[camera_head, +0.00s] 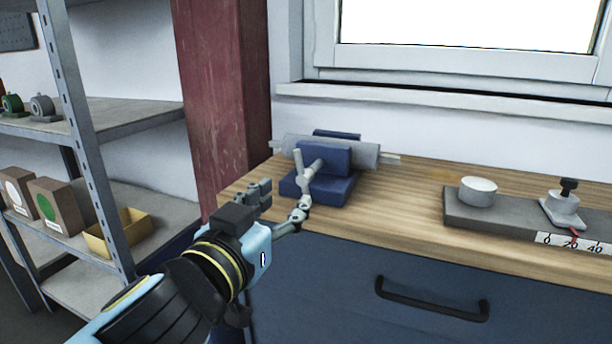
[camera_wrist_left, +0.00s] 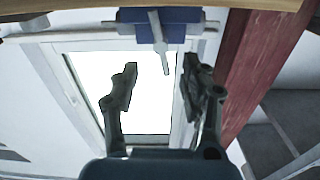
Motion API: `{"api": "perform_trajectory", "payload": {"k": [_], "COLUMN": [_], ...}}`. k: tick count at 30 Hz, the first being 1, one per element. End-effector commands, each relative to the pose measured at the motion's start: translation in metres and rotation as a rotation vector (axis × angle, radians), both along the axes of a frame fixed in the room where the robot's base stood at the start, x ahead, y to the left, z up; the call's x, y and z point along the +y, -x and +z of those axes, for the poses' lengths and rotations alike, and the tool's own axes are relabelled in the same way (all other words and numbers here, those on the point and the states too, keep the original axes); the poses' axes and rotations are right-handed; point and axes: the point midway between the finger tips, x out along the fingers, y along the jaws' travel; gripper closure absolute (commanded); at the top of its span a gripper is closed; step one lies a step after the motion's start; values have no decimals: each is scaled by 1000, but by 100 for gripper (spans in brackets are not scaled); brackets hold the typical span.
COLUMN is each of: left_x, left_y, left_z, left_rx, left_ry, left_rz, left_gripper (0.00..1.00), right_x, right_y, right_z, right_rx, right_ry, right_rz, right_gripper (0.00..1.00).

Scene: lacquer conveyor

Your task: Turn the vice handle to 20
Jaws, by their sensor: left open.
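The blue vice (camera_head: 335,187) stands on the wooden workbench near its left end, with a grey bar clamped in its jaws. Its pale grey handle (camera_head: 308,172) is at the front, a slanted bar on a short screw. My left gripper (camera_head: 283,200) is open and empty at the bench's front edge, just in front of the vice. In the left wrist view, the handle (camera_wrist_left: 160,45) hangs below the blue vice (camera_wrist_left: 185,15), its end in line with the gap between the open fingers (camera_wrist_left: 160,70). No contact is visible. My right gripper is out of view.
A grey plate (camera_head: 510,220) at the right carries a round cylinder (camera_head: 478,191), a black-knobbed fixture (camera_head: 563,207) and a scale (camera_head: 575,244) marked 0, 20, 40, with a red pointer near 20. A red post (camera_head: 222,90) and shelves (camera_head: 110,115) stand left. The middle bench is clear.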

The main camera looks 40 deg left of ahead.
Motion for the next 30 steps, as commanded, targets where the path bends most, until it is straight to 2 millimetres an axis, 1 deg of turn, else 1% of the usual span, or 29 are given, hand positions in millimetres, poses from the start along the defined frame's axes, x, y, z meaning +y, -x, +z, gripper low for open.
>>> {"api": "perform_trajectory", "payload": {"k": [1,6,9,12,17,24,26,30], "left_x": [2,10,15,17,19,20,20,20], "left_y": [-11,-45,-62,-73,-82,-83,-83,-82], "left_z": [5,4,4,3,2,1,1,1], "left_rx": [-5,-5,-4,-2,-1,0,0,-1], "left_ry": [-3,-3,-4,-4,-2,-2,-2,-2], "left_rz": [-2,-2,-1,-1,-1,-1,-1,-1], "left_gripper": [55,55,55,55,55,55,62,80], "right_x": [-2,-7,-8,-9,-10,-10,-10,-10], "right_y": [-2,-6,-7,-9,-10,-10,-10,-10], "right_z": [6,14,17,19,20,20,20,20], "right_rx": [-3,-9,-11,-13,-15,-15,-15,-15], "right_ry": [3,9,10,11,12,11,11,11], "right_rz": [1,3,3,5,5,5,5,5], "right_gripper": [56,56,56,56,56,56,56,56]}}
